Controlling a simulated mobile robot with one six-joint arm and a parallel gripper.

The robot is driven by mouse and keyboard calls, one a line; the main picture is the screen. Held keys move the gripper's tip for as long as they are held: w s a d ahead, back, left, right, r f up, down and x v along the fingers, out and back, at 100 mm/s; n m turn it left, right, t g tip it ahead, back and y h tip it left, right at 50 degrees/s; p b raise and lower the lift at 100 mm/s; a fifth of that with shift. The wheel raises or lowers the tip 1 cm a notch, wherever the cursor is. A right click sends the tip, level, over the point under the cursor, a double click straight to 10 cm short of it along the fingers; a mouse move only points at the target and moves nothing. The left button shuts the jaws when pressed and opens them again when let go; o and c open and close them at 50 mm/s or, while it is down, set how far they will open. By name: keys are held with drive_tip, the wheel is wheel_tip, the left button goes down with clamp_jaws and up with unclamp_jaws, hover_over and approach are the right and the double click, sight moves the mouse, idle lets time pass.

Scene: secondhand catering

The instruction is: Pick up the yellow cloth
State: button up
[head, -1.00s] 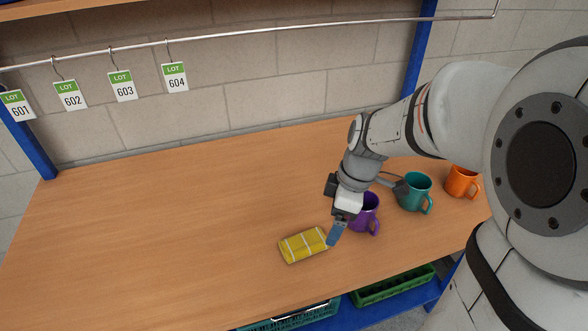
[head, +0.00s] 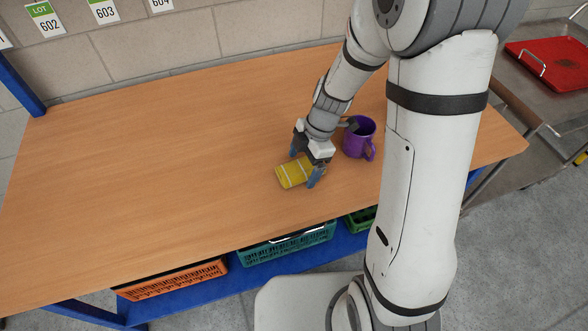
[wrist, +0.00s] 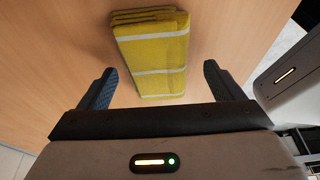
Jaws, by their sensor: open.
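The yellow cloth (head: 293,174) is folded into a small pad with thin white stripes and lies on the wooden table. My gripper (head: 305,169) is open just above it in the head view, and its body hides part of the cloth. In the wrist view the cloth (wrist: 157,55) stretches away from between the two blue fingers of my gripper (wrist: 160,88). Its near end lies between the fingertips, with a gap on both sides. The fingers do not grip it.
A purple mug (head: 359,138) stands close to the right of my gripper. Most of the wooden table (head: 150,150) to the left is clear. Orange (head: 172,280) and teal (head: 286,246) crates sit on the shelf below. A red tray (head: 550,63) lies on a steel cart at the right.

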drive_tip(key=shift+a+f, duration=0.1)
drive_tip(key=shift+f, duration=0.4)
drive_tip(key=c, duration=1.1)
